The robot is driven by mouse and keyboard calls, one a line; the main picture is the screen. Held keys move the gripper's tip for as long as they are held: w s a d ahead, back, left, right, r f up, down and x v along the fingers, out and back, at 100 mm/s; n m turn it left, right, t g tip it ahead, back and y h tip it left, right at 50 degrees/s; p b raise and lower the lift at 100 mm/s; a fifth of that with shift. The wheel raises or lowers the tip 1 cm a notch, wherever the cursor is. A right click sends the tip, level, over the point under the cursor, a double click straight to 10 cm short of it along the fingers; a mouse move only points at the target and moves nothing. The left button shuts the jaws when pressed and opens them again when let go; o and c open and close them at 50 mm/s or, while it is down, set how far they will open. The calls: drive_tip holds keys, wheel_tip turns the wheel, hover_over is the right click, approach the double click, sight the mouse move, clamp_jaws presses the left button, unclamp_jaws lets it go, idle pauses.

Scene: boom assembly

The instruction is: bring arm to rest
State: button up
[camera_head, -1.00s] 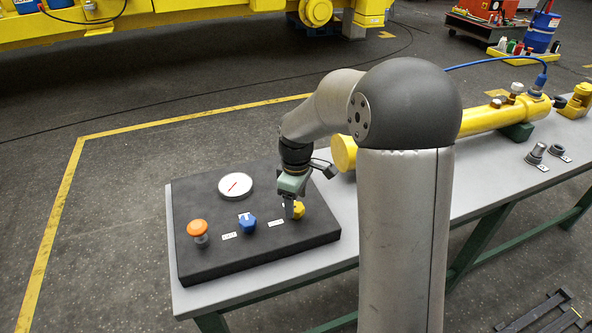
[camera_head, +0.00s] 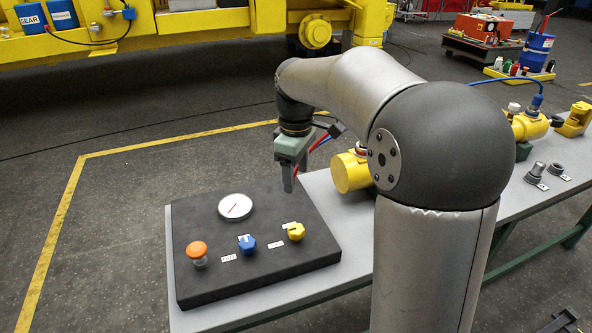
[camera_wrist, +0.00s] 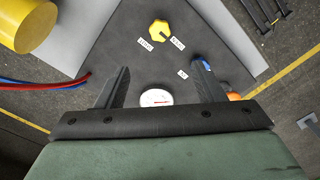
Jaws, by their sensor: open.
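My gripper (camera_head: 289,184) hangs above the back right part of the black control panel (camera_head: 200,282) in the head view, apart from it and pointing down. In the wrist view its two fingers (camera_wrist: 158,88) are spread with nothing between them but the view of the panel below. The panel carries a yellow knob (camera_head: 296,232), a blue knob (camera_head: 247,244), an orange mushroom button (camera_head: 197,250) and a white gauge (camera_head: 236,207) with a red needle. The yellow knob also shows in the wrist view (camera_wrist: 160,30), clear of the fingers.
The grey table (camera_head: 320,187) carries the panel and a yellow cylinder (camera_head: 352,172), right of my gripper. Red and blue hoses (camera_wrist: 45,84) run near the gripper. Small metal parts (camera_head: 536,173) lie at the table's right. Yellow machinery (camera_head: 230,22) stands behind, beyond open floor.

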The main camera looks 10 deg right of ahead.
drive_tip(key=s+f+m, duration=0.4)
drive_tip(key=s+m, duration=0.1)
drive_tip(key=s, duration=0.7)
drive_tip(key=s+a+f+m, duration=0.1)
drive_tip(key=s+f+m, duration=0.4)
drive_tip(key=s, duration=0.8)
drive_tip(key=shift+s+p, duration=0.15)
drive_tip(key=shift+p, duration=0.25)
drive_tip(key=shift+f, duration=0.1)
